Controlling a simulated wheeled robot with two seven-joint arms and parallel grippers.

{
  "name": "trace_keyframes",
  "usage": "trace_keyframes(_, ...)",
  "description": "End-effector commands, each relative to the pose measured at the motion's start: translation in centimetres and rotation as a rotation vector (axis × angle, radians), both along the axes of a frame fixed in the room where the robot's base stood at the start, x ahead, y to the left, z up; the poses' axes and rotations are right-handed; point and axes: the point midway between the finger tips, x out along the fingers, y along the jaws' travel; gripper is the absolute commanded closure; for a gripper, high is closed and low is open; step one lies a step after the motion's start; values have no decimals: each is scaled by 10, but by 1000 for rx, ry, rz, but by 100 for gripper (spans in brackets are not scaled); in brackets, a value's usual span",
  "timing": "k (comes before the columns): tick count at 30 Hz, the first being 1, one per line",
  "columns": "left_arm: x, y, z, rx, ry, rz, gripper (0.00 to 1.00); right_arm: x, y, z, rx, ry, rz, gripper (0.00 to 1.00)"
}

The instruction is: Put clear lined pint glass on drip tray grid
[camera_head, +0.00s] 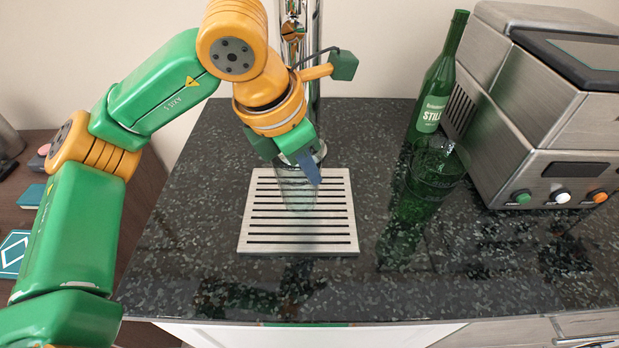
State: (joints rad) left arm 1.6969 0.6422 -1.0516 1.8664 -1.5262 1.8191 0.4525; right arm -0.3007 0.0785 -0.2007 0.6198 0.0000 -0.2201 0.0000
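The clear lined pint glass (296,192) is see-through and hard to make out. It shows over the upper middle of the drip tray grid (338,238), a pale metal plate with dark slots on the counter. Whether its base touches the grid is unclear. My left gripper (300,168) reaches down at the top of the glass, with one blue finger clearly visible against its right side. The other finger is mostly hidden, so its grip on the glass is unclear. My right gripper is not in view.
A chrome tap column (314,75) stands behind the tray. A green bottle (433,90) and green glassware (438,165) stand to the right, beside a steel machine (545,125). The dark speckled counter (210,230) is clear left of the tray.

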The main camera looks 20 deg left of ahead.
Motion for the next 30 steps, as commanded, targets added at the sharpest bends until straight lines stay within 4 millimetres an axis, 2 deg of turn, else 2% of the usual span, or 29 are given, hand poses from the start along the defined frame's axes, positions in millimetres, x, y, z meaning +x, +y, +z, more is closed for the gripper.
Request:
trace_keyframes(1,0,0,-8,-1,-2,0,100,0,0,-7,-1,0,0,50)
trace_keyframes(5,0,0,-3,-1,-2,0,100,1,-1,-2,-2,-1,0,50)
trace_keyframes(10,0,0,-7,-1,-1,0,100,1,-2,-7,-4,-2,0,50)
trace_keyframes(12,0,0,-5,-1,-1,0,78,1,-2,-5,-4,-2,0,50)
trace_keyframes(13,0,0,-5,-1,-1,0,70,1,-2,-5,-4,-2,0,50)
trace_keyframes(14,0,0,-5,-1,-1,0,67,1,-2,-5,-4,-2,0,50)
trace_keyframes(21,0,0,-5,-1,-1,0,67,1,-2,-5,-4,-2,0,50)
trace_keyframes(25,-1,1,3,-1,-2,1,67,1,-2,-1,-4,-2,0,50)
trace_keyframes(30,-11,7,34,-2,-5,2,67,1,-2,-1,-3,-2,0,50)
